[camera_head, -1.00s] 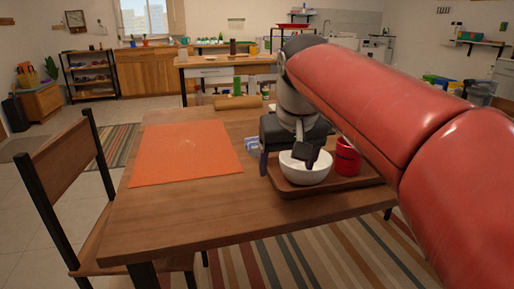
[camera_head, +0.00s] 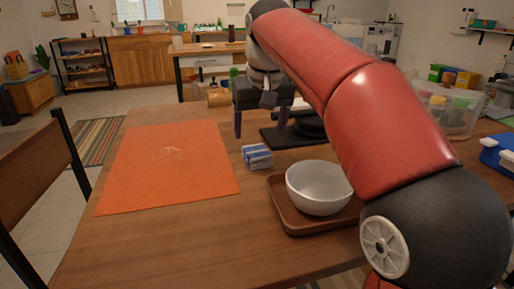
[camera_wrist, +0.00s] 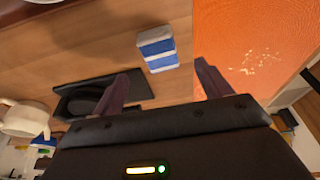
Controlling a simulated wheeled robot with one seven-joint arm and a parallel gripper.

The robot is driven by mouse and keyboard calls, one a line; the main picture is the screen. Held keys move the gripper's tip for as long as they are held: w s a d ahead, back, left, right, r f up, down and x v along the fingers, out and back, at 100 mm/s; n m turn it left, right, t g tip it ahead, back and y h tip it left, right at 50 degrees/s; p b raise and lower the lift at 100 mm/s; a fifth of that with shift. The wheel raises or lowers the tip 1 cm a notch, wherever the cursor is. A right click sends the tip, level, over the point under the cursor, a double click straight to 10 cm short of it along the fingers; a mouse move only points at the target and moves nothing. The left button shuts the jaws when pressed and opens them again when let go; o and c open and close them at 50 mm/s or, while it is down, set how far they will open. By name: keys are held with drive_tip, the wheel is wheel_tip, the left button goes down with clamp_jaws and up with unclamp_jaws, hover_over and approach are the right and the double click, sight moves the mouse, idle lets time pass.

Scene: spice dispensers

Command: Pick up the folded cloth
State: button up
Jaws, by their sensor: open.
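The folded cloth (camera_head: 257,156) is a small blue-and-white striped bundle lying on the wooden table, between the orange mat and the brown tray. It also shows in the wrist view (camera_wrist: 157,48), near the top centre. My gripper (camera_head: 260,122) is above the table, beyond the cloth in the head view. Its two dark fingers are spread wide and nothing is between them. In the wrist view my gripper (camera_wrist: 161,72) has the cloth ahead of its fingertips, roughly centred between them and apart from them.
An orange mat (camera_head: 170,165) covers the table's left side. A white bowl (camera_head: 318,190) stands in the brown tray (camera_head: 287,212) at the cloth's right. A black flat board (camera_head: 277,140) with a dark round item lies behind. A chair (camera_head: 35,165) is at left.

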sight(257, 151)
drive_tip(key=b+x, duration=0.1)
drive_tip(key=x, duration=0.6)
drive_tip(key=shift+w+f+b, duration=0.25)
drive_tip(key=shift+w+b, duration=0.05)
drive_tip(key=shift+b, duration=0.1)
drive_tip(key=shift+c, duration=0.5)
drive_tip(key=c, duration=1)
